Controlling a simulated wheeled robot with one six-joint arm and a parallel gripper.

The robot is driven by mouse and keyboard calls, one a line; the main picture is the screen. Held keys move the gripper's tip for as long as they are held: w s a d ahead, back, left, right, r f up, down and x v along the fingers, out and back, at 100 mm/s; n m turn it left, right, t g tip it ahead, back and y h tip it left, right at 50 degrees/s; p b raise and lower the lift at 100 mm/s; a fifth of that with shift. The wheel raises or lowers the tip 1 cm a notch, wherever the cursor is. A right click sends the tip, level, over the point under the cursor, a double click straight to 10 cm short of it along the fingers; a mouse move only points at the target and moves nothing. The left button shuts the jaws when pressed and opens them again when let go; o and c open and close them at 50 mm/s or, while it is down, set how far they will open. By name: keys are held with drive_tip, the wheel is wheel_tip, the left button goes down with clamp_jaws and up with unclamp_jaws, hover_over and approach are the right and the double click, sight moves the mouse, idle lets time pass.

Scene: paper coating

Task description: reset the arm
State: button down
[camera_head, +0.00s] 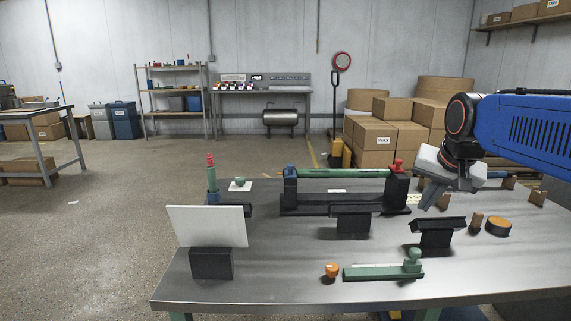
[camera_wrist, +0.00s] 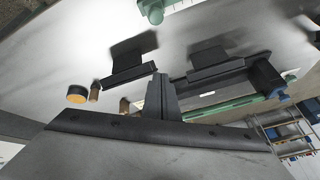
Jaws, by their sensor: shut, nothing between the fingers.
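My blue arm reaches in from the right. My gripper (camera_head: 428,206) hangs tilted above the right part of the grey metal table (camera_head: 300,262), holding nothing. In the wrist view its dark fingers (camera_wrist: 161,90) are together. A black coating frame (camera_head: 330,209) with a green roller (camera_head: 342,173) between a blue and a red end stands left of my gripper. Two black stands, one (camera_head: 353,220) nearer the middle and one (camera_head: 436,233) below my gripper, are apart from it. The wrist view shows the table and the stands at a slant.
A white sheet (camera_head: 207,226) stands in a black block at front left. A green bar (camera_head: 380,272) and an orange knob (camera_head: 332,270) lie at the front. An orange-topped disc (camera_head: 498,225) and small brown blocks sit at right. Cardboard boxes (camera_head: 374,135) are stacked behind the table.

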drive_tip(key=s+a+f+n, duration=0.2)
drive_tip(key=s+f+n, duration=0.1)
drive_tip(key=s+f, duration=0.5)
drive_tip(key=s+a+f+n+g, duration=0.1)
drive_tip(key=s+a+f+n, duration=0.1)
drive_tip(key=s+f, duration=0.7)
drive_tip(key=s, duration=0.4)
drive_tip(key=shift+a+n+y, duration=0.25)
drive_tip(key=shift+n+y, duration=0.05)
drive_tip(key=shift+n, duration=0.1)
drive_tip(key=shift+r, duration=0.1)
